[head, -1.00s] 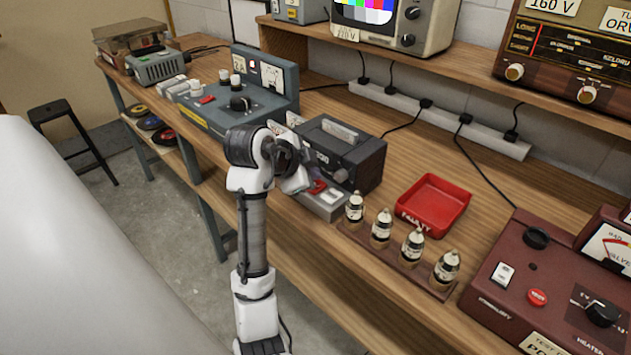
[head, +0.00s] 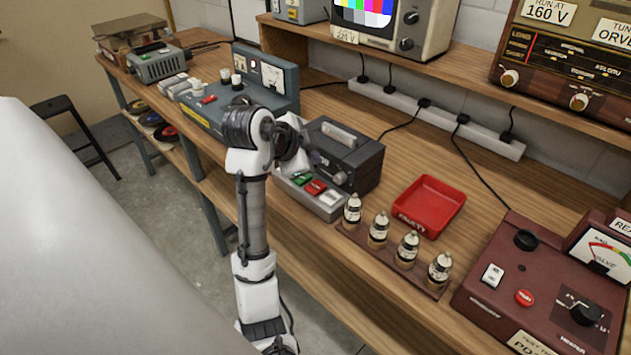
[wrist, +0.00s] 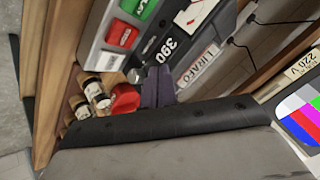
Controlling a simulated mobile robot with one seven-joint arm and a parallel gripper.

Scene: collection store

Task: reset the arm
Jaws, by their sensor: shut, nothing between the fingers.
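My arm rises from the bottom of the head view, with its wrist bent above the front of the bench. My gripper is mostly hidden behind my wrist there; in the wrist view its dark fingertips (wrist: 158,86) are together with nothing between them. A grey switch box (head: 318,194) with green, red and white buttons lies just beyond and below my wrist. It also shows in the wrist view (wrist: 100,50). A dark power unit (head: 350,160) stands behind it. I see no clear contact between my gripper and either one.
Several labelled bottles (head: 378,230) stand in a row at the bench's front edge. Behind them is a red tray (head: 429,205). A maroon tester (head: 520,270) is at right, a blue-grey console (head: 207,118) at left. A shelf with a television (head: 400,28) overhangs the back.

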